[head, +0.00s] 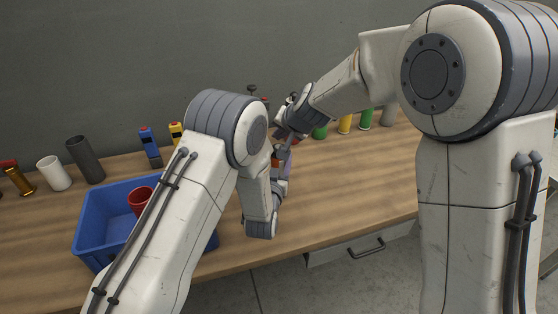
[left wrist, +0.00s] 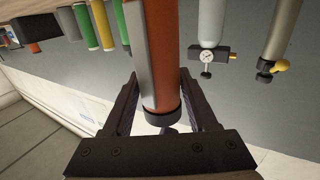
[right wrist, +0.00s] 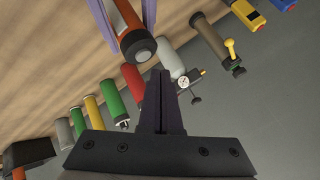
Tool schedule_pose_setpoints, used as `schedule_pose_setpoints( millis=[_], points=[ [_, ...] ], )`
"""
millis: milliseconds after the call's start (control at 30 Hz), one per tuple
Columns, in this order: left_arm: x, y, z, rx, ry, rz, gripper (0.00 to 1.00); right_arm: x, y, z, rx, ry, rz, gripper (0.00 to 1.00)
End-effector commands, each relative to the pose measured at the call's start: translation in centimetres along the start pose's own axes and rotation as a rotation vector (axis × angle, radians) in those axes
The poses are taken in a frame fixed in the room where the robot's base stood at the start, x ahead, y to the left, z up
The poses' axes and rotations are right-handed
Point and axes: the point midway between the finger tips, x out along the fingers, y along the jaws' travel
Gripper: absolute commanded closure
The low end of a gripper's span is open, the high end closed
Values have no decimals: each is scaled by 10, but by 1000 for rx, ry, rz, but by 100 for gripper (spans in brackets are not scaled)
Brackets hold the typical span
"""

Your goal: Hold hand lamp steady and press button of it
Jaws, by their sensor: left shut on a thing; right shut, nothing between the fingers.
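The hand lamp is an orange-red cylinder with a dark end cap and a grey strip, seen large in the left wrist view (left wrist: 163,50). My left gripper (left wrist: 158,85) is shut on it, one finger on each side. In the right wrist view the lamp (right wrist: 128,28) shows its dark end with a pale round disc; I cannot tell whether this is the button. My right gripper (right wrist: 160,78) is shut and empty, its tips just below and right of that end, apparently apart from it. In the head view the lamp (head: 275,162) is mostly hidden by my arms.
A blue bin (head: 90,232) with a red cup (head: 139,197) stands at the left of the wooden table. A white cylinder (head: 54,173), a dark grey cylinder (head: 86,160) and several coloured cylinders line the back. A grey cylinder with a gauge (right wrist: 172,62) stands behind the lamp.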

Motion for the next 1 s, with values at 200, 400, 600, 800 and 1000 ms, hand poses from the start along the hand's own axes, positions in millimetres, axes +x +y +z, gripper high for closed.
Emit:
schedule_pose_setpoints(
  millis=[200,400,600,800,1000],
  points=[
    [0,0,0,0,1,0,100,-16,-11,-13,-3,5,3,100],
    [0,0,0,0,1,0,100,-30,-22,-22,-1,4,1,100],
    [0,0,0,0,1,0,100,-36,-26,-27,-1,4,4,100],
    [0,0,0,0,1,0,100,-36,-25,-27,0,3,5,100],
    [0,0,0,0,1,0,7,-36,-25,-27,0,3,5,100]
  ],
)
